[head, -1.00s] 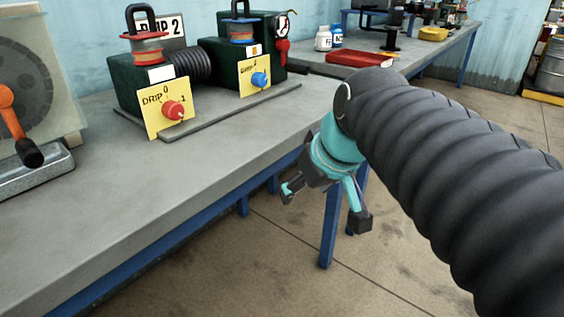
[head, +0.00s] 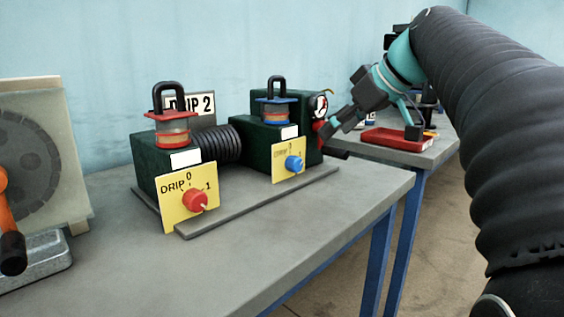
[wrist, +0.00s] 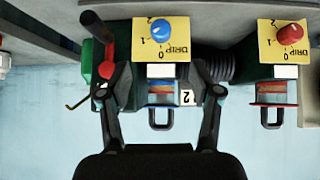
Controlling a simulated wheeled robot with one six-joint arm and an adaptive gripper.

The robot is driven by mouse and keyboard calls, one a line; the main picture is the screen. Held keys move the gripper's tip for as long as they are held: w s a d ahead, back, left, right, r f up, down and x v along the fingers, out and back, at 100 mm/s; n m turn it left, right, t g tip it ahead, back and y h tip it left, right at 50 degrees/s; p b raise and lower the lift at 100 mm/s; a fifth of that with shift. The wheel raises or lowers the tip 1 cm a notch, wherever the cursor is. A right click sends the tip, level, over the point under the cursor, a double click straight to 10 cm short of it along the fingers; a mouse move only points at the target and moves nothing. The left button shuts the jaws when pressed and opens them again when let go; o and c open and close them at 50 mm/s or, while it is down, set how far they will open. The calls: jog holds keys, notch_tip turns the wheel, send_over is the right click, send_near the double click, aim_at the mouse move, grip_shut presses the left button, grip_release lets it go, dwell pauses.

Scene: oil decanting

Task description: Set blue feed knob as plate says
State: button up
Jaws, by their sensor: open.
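The blue knob (head: 294,163) sits on a yellow DRIP dial plate (head: 281,168) on the front of the right green block; it shows upside down in the wrist view (wrist: 160,32). A pale mark seems to point to its lower right in the head view; the exact setting is too small to read. A white sign reading DRIP 2 (head: 208,102) stands behind the blocks. My gripper (head: 371,130) is open and empty, raised right of the blue knob and apart from it. In the wrist view its fingers (wrist: 161,70) frame the blue-lidded cup.
A red knob (head: 195,200) sits on the left block's yellow plate. Padlock-like black handles top both red (head: 172,116) and blue (head: 274,101) lids. A gauge and red-handled part (head: 320,108) stand near my gripper. A red tray (head: 398,139) lies behind.

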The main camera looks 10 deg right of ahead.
aim_at(299, 164)
jog(key=b+x, duration=0.1)
jog(key=x, duration=1.2)
jog(key=shift+w+a+f, duration=0.1)
jog(key=shift+f, duration=0.1)
jog(key=c, duration=1.1)
